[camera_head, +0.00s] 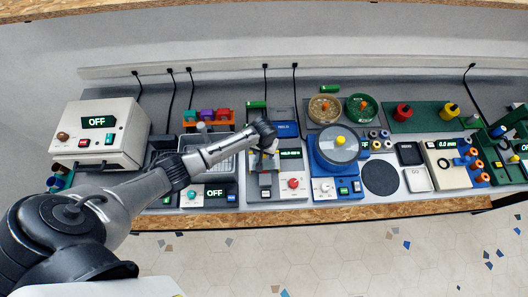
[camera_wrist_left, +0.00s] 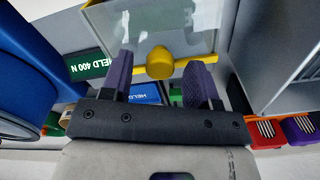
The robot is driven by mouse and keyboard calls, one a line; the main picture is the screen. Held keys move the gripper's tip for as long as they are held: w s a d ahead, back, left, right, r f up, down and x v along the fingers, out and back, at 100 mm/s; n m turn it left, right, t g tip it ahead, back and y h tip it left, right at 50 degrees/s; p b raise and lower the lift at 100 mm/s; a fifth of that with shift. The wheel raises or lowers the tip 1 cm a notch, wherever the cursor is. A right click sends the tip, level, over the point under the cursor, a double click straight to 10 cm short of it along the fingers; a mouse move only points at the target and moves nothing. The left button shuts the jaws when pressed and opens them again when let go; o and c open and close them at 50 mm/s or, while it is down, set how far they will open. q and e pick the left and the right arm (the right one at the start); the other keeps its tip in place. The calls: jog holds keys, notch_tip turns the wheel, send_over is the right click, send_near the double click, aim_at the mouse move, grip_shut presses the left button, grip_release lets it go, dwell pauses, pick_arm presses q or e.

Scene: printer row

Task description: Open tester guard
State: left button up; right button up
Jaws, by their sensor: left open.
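The tester (camera_head: 292,190) stands mid-bench, with a red knob and a green display. The guard (camera_wrist_left: 190,32) is a clear panel with a yellow edge and a round yellow knob (camera_wrist_left: 160,62). My left gripper (camera_wrist_left: 161,80) is open, its two purple fingers on either side of the knob, with gaps visible. In the head view my left gripper (camera_head: 264,152) is over the tester, and my wrist hides most of the guard. My right gripper is not in view.
A blue round machine (camera_head: 325,170) with a clear disc lid stands close right of the tester. A grey tray (camera_head: 218,162) lies to the left, with an orange rack (camera_head: 208,127) behind it. A white OFF box (camera_head: 105,130) stands far left. The bench is crowded.

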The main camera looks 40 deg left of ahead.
pick_arm(q)
jog(key=shift+f, duration=0.3)
grip_shut()
dwell(0.5)
